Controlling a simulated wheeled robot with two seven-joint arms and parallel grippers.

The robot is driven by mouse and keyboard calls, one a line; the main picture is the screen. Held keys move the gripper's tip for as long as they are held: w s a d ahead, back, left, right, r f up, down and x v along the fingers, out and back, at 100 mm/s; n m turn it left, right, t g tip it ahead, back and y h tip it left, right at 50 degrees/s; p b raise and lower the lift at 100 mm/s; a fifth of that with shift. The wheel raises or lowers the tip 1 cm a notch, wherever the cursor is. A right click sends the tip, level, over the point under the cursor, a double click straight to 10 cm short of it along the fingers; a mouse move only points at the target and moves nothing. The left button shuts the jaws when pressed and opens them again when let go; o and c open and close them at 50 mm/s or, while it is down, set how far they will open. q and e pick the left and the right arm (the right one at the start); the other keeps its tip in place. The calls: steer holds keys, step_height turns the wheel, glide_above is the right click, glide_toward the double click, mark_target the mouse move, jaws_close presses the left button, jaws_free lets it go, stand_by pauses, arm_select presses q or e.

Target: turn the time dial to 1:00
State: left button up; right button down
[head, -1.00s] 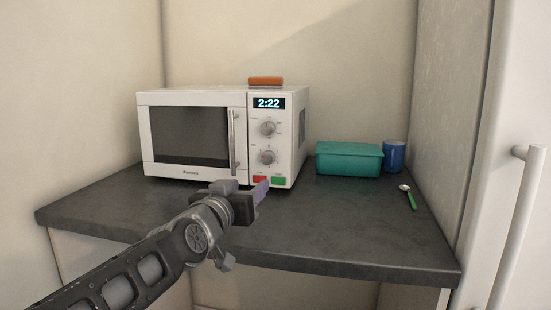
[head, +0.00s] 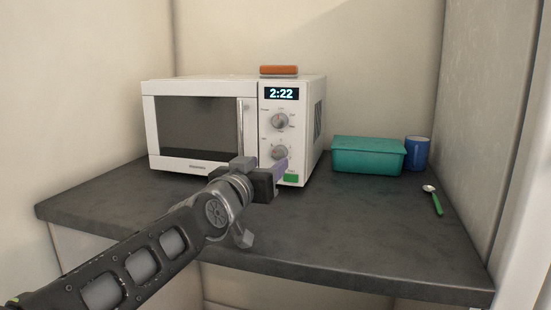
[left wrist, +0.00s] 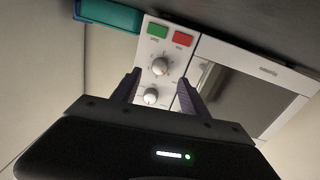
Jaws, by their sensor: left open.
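The white microwave (head: 205,83) stands on the dark counter with its door shut, and its display (head: 281,93) reads 2:22. Its panel has an upper dial (head: 280,121) and a lower dial (head: 279,152); their small labels are too blurred to read surely. My left gripper (head: 264,170) is open and empty, in front of the panel's lower part, hiding the red button in the head view. In the left wrist view, upside down, the lower dial (left wrist: 161,67) and upper dial (left wrist: 151,96) show between my fingers (left wrist: 158,80). I see no contact with either dial.
A green button (head: 291,178) and a red button (left wrist: 183,39) sit below the dials. An orange-brown block (head: 279,70) lies on the microwave. A teal box (head: 367,156), blue mug (head: 417,153) and green-handled spoon (head: 436,202) are to the right. The front counter is clear.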

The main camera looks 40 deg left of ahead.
mark_target(278, 155)
arm_select(q)
steer(key=x, duration=0.6)
steer(key=shift+w, duration=0.1)
steer(key=shift+c, duration=0.2)
steer(key=shift+f, duration=0.1)
jaws_close()
